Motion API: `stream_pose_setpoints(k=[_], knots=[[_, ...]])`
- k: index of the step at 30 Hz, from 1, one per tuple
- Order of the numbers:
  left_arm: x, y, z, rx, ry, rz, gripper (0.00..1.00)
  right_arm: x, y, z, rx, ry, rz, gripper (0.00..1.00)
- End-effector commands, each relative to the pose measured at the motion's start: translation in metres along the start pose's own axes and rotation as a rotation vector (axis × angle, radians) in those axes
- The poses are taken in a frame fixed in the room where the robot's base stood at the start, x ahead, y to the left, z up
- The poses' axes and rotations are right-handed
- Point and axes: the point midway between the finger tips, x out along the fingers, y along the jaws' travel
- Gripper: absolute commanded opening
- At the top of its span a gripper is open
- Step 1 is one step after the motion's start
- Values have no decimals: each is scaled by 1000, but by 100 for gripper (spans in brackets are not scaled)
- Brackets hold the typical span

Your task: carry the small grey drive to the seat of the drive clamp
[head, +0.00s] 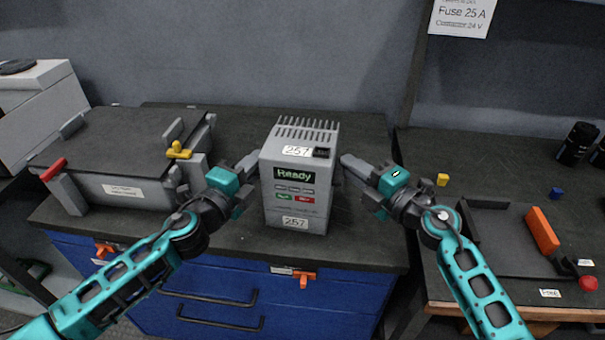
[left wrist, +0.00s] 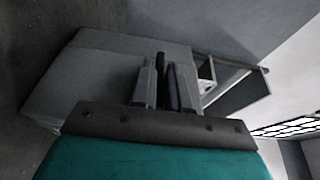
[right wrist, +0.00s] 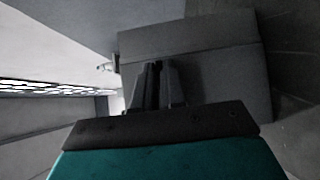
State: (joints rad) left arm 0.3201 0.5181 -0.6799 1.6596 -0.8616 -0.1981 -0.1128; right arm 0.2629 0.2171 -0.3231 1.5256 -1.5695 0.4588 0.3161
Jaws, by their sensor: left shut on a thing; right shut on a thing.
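The small grey drive (head: 296,212) is upright at the middle of the dark bench, with a green "Ready" display and "257" labels on its front. My left gripper (head: 252,163) is shut on its left side, and my right gripper (head: 349,163) is shut on its right side. The drive's grey side fills much of the left wrist view (left wrist: 90,75) and the right wrist view (right wrist: 220,75). I cannot tell whether its base touches the bench. On the right bench is a dark flat seat (head: 500,255) with an orange bar (head: 541,231) and a red knob (head: 588,283), apparently the drive clamp.
A dark lidded box (head: 125,150) with red and yellow handles stands left of the drive. A gap separates the middle bench (head: 350,245) from the right bench (head: 450,165). Small yellow (head: 442,180) and blue (head: 556,193) blocks lie on the right bench.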

Motion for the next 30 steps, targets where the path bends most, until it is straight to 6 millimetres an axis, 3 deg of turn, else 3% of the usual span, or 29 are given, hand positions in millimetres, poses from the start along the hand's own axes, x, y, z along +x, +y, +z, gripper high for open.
stream_pose_setpoints(k=[8,22,30], knots=[[0,-10,1,1,-1,-5,0,0,9,1,-1,-2,3,0],[1,-48,1,1,-2,-5,0,0,48,1,-2,-3,4,0],[1,-54,1,1,-2,-5,0,0,53,1,-2,-3,4,0]])
